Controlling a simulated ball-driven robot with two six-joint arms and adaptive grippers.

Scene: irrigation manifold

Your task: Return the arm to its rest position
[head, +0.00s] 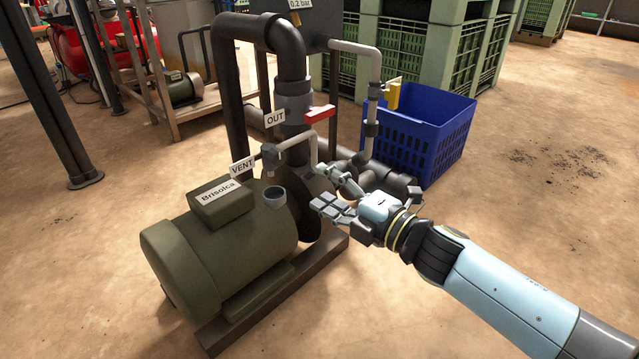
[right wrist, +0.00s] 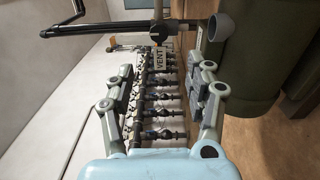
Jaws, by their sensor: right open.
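My right gripper (head: 335,192) is open and empty, with its fingers spread in front of the pump in the head view. Its two fingers (right wrist: 165,95) also show spread in the right wrist view, with nothing between them. The green pump motor (head: 220,245) lies just left of the gripper. The VENT tag (head: 242,165) hangs above the motor, by a grey elbow pipe and a small grey cup (head: 275,197). In the right wrist view the VENT tag (right wrist: 160,57) shows beyond the fingertips. My left gripper is in neither view.
A red valve handle (head: 320,114) and an OUT tag (head: 275,118) sit on the upright pipe. A blue crate (head: 428,140) stands behind the gripper. Green stacked crates (head: 400,45) stand at the back.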

